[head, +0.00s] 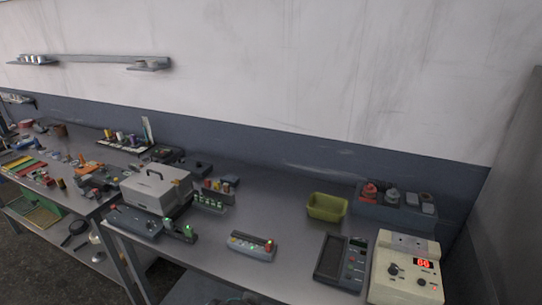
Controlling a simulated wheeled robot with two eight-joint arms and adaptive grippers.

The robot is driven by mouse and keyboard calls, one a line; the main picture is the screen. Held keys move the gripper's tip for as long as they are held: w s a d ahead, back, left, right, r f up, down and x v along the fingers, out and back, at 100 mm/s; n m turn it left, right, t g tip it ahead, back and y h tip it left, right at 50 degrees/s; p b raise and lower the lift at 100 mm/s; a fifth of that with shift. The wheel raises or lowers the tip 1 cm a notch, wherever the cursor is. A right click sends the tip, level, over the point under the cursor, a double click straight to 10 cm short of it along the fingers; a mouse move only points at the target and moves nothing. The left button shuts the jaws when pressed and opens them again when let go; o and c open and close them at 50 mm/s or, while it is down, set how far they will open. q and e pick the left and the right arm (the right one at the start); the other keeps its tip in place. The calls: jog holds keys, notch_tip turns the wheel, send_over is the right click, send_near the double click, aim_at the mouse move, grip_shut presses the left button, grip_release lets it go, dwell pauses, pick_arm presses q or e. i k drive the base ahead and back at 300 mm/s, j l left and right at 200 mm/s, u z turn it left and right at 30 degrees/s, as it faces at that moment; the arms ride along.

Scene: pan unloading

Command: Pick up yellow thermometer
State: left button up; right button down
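I cannot clearly pick out a yellow thermometer in the head view. The yellowish things on the near bench are a yellow-green open bin (326,206) near the back and a cream device (408,270) with a lit red display and dark knobs at the right end. A dark grey handheld-style meter (342,260) with a small screen lies just left of the cream device. Neither of my grippers shows in this view.
The near grey bench (290,222) has bare room around the bin. A small grey box with lit buttons (252,245) sits near its front edge. A grey lidded case (156,188) stands at the left. A blue-grey tray (386,214) holds several items at the back right. Another cluttered bench (75,200) continues left.

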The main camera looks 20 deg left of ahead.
aim_at(216, 184)
jog(key=u, duration=1.2)
jog(key=i+j+z, duration=0.15)
jog(key=z, duration=0.25)
jog(key=i+j+z, duration=0.1)
jog(key=j+z, duration=0.2)
jog(key=z, duration=0.15)
